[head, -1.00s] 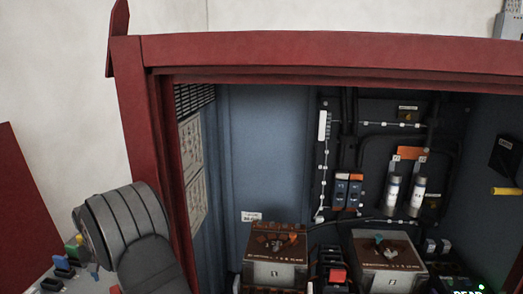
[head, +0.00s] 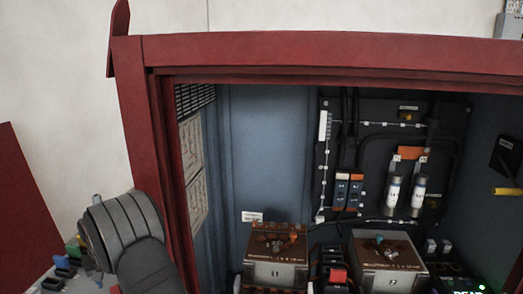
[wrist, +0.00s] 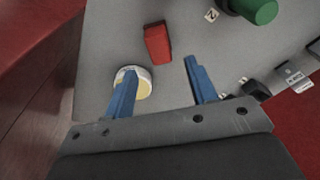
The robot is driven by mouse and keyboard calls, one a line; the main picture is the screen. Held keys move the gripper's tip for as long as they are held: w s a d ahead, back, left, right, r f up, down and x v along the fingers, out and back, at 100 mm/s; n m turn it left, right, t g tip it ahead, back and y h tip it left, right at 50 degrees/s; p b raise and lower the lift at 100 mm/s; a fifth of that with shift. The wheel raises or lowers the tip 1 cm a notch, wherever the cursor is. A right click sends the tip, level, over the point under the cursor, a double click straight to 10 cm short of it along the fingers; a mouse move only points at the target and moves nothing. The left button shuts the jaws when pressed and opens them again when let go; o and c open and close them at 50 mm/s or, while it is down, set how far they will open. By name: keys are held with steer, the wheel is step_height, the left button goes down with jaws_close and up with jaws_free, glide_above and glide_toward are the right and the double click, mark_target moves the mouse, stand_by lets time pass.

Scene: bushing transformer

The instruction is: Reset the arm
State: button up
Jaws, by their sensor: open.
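My gripper (wrist: 157,82) shows in the wrist view with its two blue fingers spread apart and nothing between them. It is above a grey surface (wrist: 108,28). A round white and yellow piece (wrist: 146,82) lies partly hidden behind the left finger. A red block (wrist: 157,43) lies beyond the fingertips. I cannot tell whether the fingers touch anything. In the head view my grey arm is at the lower left, outside the cabinet, and the gripper itself is out of sight.
The red-framed cabinet (head: 310,52) stands open, with two brown-topped boxes (head: 277,243) (head: 386,250) and two white cylinders (head: 405,194) inside. A green cylinder (wrist: 258,9) is at the wrist view's upper right. Small coloured parts (head: 70,262) lie at the head view's lower left.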

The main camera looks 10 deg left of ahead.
step_height(320, 180, up, 4)
steer(key=shift+f, duration=0.15)
steer(key=s+d+r, duration=0.1)
steer(key=s+d, duration=0.3)
steer(key=d, duration=0.7)
steer(key=s+d, duration=0.4)
steer(key=d, duration=0.6)
steer(key=w+d+r+m, duration=0.45)
steer(key=w+r, duration=0.25)
steer(key=r, duration=0.2)
steer(key=w+d+m, duration=0.1)
steer(key=w+d, duration=0.2)
steer(key=w, duration=0.6)
steer(key=shift+f+m+h, duration=0.3)
steer(key=shift+f+m, duration=0.05)
